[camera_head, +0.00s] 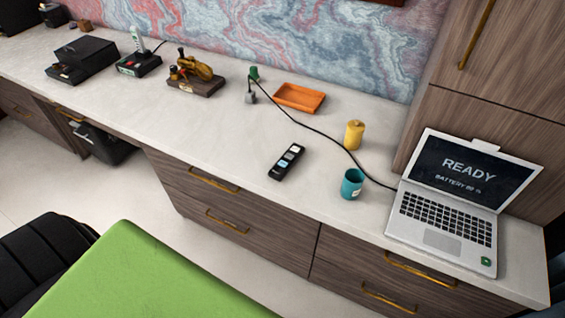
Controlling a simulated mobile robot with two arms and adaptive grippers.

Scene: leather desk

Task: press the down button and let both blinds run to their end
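A slim black remote (276,171) with several pale and bluish buttons lies flat on the light desktop (215,130), near its front edge and left of the teal cup. The button markings are too small to read, so I cannot tell which one is down. No blinds are in view. Neither of my grippers shows in the head view.
A teal cup (352,184), a yellow cylinder (354,135) and an open laptop (442,222) stand right of the remote. A black cable (318,132) runs behind it. An orange tray (299,97) lies farther back. Clear desktop lies left of the remote.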

